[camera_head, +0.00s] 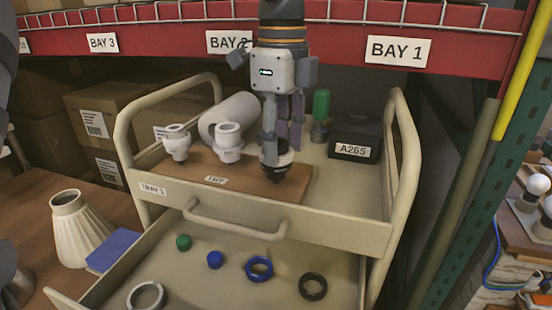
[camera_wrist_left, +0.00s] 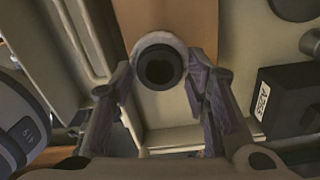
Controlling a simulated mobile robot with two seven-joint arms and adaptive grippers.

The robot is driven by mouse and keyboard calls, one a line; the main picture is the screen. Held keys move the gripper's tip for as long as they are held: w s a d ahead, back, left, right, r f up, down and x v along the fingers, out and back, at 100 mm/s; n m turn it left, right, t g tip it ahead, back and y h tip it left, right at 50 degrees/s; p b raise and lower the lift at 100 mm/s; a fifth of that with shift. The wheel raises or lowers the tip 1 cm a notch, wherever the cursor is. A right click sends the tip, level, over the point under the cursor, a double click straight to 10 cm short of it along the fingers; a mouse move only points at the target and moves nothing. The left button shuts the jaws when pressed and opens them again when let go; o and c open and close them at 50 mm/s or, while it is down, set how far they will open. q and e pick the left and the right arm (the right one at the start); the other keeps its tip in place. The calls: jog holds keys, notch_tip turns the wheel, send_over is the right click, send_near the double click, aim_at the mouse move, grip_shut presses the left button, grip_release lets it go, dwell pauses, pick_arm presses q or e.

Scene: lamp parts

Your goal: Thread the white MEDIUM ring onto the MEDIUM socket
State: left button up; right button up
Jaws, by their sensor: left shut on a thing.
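My left gripper (camera_head: 280,158) reaches down over the near right part of the wooden board, at a black socket-like piece (camera_head: 276,173). In the left wrist view the gripper (camera_wrist_left: 160,75) is shut on a pale white ring (camera_wrist_left: 146,44), a finger at each side. A dark round part (camera_wrist_left: 160,68) fills the ring's middle; whether the ring is around it or above it I cannot tell. The fingers mostly hide the ring in the head view. Two white sockets stand on the board: a smaller one (camera_head: 176,142) and a wider one (camera_head: 229,142). My right gripper is not in view.
The board (camera_head: 205,178) lies on the cart's top tray, with a white cylinder (camera_head: 240,106), a green-topped item (camera_head: 320,105) and a black A265 box (camera_head: 355,138) behind. The open drawer below holds a pale ring (camera_head: 134,303), a blue ring (camera_head: 250,270) and a black ring (camera_head: 302,289).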

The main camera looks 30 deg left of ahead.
pick_arm(q)
jog(key=shift+f, duration=0.35)
jog(key=m, duration=0.6)
jog(key=shift+s+m, duration=0.25)
jog(key=shift+m, duration=0.15)
jog(key=m, duration=0.4)
jog(key=shift+s+a, duration=0.1)
jog(key=shift+a, duration=0.05)
jog(key=m, duration=0.3)
jog(key=shift+a, duration=0.1)
jog(key=shift+m, duration=0.8)
jog(key=o, duration=1.3)
jog(key=shift+o, duration=0.3)
